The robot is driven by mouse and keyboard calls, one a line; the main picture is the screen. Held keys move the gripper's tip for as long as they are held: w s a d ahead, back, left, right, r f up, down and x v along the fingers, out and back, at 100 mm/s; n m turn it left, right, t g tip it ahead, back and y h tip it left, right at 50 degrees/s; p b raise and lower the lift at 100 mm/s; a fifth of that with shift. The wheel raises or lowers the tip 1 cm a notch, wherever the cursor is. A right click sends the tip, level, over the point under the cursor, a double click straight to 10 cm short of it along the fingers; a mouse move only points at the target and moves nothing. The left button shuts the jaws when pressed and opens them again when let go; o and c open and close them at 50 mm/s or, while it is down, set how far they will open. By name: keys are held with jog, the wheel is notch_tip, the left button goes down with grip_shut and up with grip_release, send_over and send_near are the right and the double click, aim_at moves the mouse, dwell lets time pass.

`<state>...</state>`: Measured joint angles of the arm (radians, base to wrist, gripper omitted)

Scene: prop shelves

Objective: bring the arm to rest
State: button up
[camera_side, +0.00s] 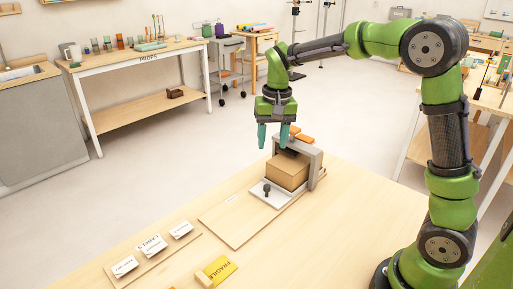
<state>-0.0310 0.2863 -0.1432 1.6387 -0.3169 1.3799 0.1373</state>
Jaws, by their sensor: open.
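My gripper (272,136) hangs from my green and black arm with its teal fingers pointing down. The fingers are apart, with nothing visible between them. It is in the air, above and slightly left of a brown box (288,171). The box sits under a grey arch-shaped frame (317,167) on the wooden table (347,225). The gripper appears clear of both, though its exact height is hard to tell.
A white plate with a black knob (267,190) lies before the box on a wooden board (235,222). Several white cards (152,245) and a yellow FRAGILE label (217,270) lie front left. A props bench (148,58) stands behind. The table's right side is bare.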

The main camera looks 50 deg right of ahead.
jog(key=s+a+r+n+t+y, duration=0.1)
jog(key=s+a+r+t, duration=0.1)
jog(key=s, duration=0.7)
jog(key=s+a+r+n+t, duration=0.2)
jog(key=s+a+r+t, duration=0.1)
jog(key=s, duration=0.6)
jog(key=shift+s+a+n+t+y, duration=0.3)
jog(key=shift+s+a+t+y, duration=0.1)
jog(key=shift+a+t, duration=0.35)
